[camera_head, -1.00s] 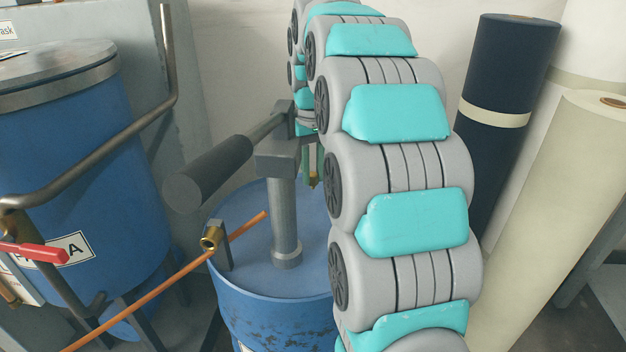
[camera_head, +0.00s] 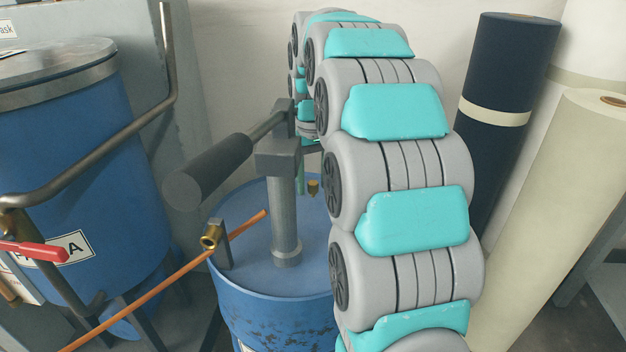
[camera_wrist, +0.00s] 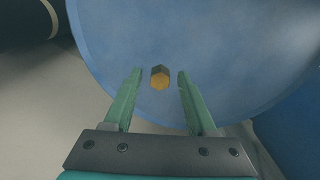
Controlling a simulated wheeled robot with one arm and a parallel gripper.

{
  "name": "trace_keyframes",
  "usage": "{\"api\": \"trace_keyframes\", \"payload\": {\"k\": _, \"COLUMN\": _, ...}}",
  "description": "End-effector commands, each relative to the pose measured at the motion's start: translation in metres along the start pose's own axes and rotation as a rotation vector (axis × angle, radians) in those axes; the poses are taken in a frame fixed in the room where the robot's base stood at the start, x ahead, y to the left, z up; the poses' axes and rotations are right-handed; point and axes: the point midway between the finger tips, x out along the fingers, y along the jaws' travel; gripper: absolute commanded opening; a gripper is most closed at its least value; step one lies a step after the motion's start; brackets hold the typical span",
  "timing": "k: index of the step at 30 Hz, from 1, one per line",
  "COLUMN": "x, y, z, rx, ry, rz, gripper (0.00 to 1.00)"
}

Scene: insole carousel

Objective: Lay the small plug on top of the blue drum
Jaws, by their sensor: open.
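The blue drum (camera_head: 262,270) stands left of my arm, which curves down through the middle of the head view. Its flat blue top also fills the upper part of the wrist view (camera_wrist: 225,50). The small plug (camera_head: 313,188) is a brass piece near the far side of the drum top. I cannot tell if the plug touches the lid.
A grey post with a dark handle (camera_head: 208,172) rises from the drum top. A brass fitting on a bracket (camera_head: 211,238) and an orange rod (camera_head: 160,288) are at its left rim. Dark (camera_head: 508,80) and cream (camera_head: 560,190) rolls stand right. A larger blue tank (camera_head: 75,150) stands left.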

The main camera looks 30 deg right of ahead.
Motion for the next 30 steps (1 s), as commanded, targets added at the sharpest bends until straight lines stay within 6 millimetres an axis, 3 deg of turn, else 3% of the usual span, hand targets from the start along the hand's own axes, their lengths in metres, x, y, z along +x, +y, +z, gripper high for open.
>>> {"api": "trace_keyframes", "payload": {"k": 8, "x": -0.01, "y": 0.0, "z": -0.001, "rx": 0.0, "ry": 0.002, "rz": 0.0, "gripper": 0.57}}
{"api": "trace_keyframes", "payload": {"k": 21, "x": -0.08, "y": 0.0, "z": -0.002, "rx": 0.0, "ry": 0.005, "rz": 0.0, "gripper": 0.57}}
{"api": "trace_keyframes", "payload": {"k": 30, "x": -0.114, "y": 0.0, "z": 0.0, "rx": 0.0, "ry": 0.0, "rz": 0.0, "gripper": 0.57}}
